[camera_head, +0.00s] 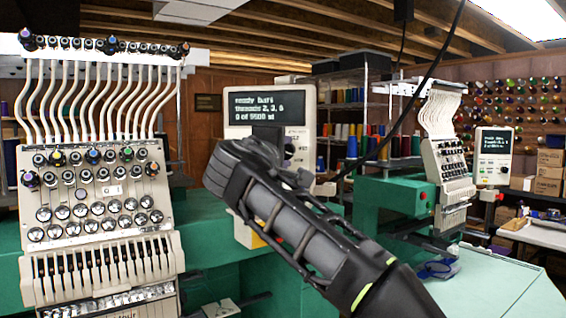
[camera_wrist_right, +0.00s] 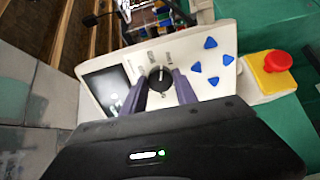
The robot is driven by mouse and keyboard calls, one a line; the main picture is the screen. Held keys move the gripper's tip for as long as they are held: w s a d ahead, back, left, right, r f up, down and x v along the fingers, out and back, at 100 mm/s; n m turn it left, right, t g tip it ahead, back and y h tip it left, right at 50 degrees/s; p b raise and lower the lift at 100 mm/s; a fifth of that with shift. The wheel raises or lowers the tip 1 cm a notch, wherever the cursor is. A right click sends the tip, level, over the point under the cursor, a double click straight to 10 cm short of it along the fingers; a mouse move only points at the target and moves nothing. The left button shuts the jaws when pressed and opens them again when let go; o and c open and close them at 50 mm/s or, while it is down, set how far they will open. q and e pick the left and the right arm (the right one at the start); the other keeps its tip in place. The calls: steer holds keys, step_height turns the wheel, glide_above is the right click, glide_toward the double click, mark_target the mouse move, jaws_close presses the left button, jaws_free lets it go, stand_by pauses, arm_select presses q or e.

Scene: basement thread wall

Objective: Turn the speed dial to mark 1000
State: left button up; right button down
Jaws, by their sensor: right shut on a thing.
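The speed dial (camera_wrist_right: 160,79) is a round black knob with a light pointer line, on the white control panel (camera_wrist_right: 214,42). In the right wrist view my right gripper (camera_wrist_right: 161,84) has one finger on each side of the dial and is shut on it. The pointer line points roughly to the top of that picture. The small marks around the dial are too blurred to read. In the head view the panel (camera_head: 300,112) stands behind my right gripper, which hides much of its lower part. My left gripper is not in view.
The panel's dark screen (camera_head: 268,109) shows text. Blue arrow buttons (camera_wrist_right: 211,43) and a red stop button (camera_wrist_right: 278,61) on a yellow base sit beside the dial. A multi-needle embroidery head (camera_head: 95,200) stands at the left. A second green machine (camera_head: 395,200) stands at the right.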

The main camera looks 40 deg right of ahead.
steer(key=m+b, duration=0.2)
steer(key=m, duration=0.2)
steer(key=shift+f+m, duration=0.15)
steer(key=shift+m, duration=0.25)
steer(key=c, duration=0.9)
jaws_free()
steer(key=shift+c, duration=0.2)
steer(key=b+v, duration=0.2)
steer(key=v, duration=0.5)
steer(key=shift+s+a, duration=0.25)
steer(key=shift+a, duration=0.1)
